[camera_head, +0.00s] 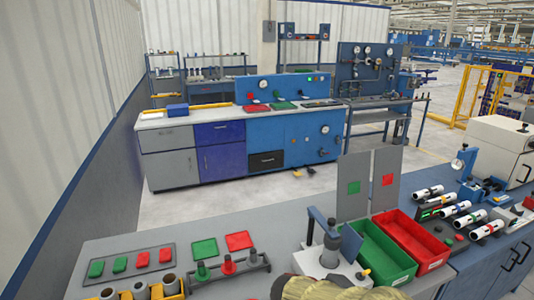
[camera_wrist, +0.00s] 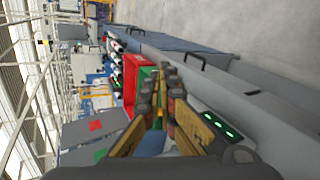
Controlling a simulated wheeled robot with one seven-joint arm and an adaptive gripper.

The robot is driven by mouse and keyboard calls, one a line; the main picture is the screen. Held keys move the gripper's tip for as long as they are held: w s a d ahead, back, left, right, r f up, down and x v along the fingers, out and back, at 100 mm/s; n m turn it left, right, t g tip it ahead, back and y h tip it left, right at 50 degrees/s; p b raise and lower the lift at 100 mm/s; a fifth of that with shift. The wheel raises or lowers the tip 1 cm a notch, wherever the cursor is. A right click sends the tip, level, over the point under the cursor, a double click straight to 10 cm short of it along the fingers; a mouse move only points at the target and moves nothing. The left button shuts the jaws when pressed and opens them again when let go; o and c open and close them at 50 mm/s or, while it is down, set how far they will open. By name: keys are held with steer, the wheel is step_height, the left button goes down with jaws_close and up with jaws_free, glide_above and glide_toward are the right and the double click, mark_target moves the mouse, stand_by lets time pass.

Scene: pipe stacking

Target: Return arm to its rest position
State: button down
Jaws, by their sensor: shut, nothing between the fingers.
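My gripper (camera_wrist: 161,82) is shut and empty in the wrist view, its yellow and black fingers together in front of the bins. That view is turned on its side. In the head view only a tan part of my arm shows at the bottom edge, and the fingers are out of sight. Pipe pieces (camera_head: 168,283) stand in a yellow holder at the lower left, cut off by the frame. Several white pipes (camera_head: 455,208) lie on the bench at the right.
A green bin (camera_head: 400,262) and a red bin (camera_head: 428,245) stand side by side on the near bench, with upright panels (camera_head: 353,205) behind. A grey tester (camera_head: 322,262) stands left of the bins. A tray of green and red pieces (camera_head: 130,262) lies further left.

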steer(key=s+r+m+g+y+p, duration=0.15)
steer(key=s+r+m+y, duration=0.35)
steer(key=s, duration=0.6)
steer(key=s+a+r+t+y+p, duration=0.1)
steer(key=s+a+r+t+y, duration=0.2)
steer(key=s+a+r+y, duration=0.2)
steer(key=a+r+y, duration=0.1)
steer(key=a, duration=0.2)
steer(key=shift+s+a+r+m+y, duration=0.2)
steer(key=shift+a+r+m+y, duration=0.1)
steer(key=shift+a+r+m, duration=0.1)
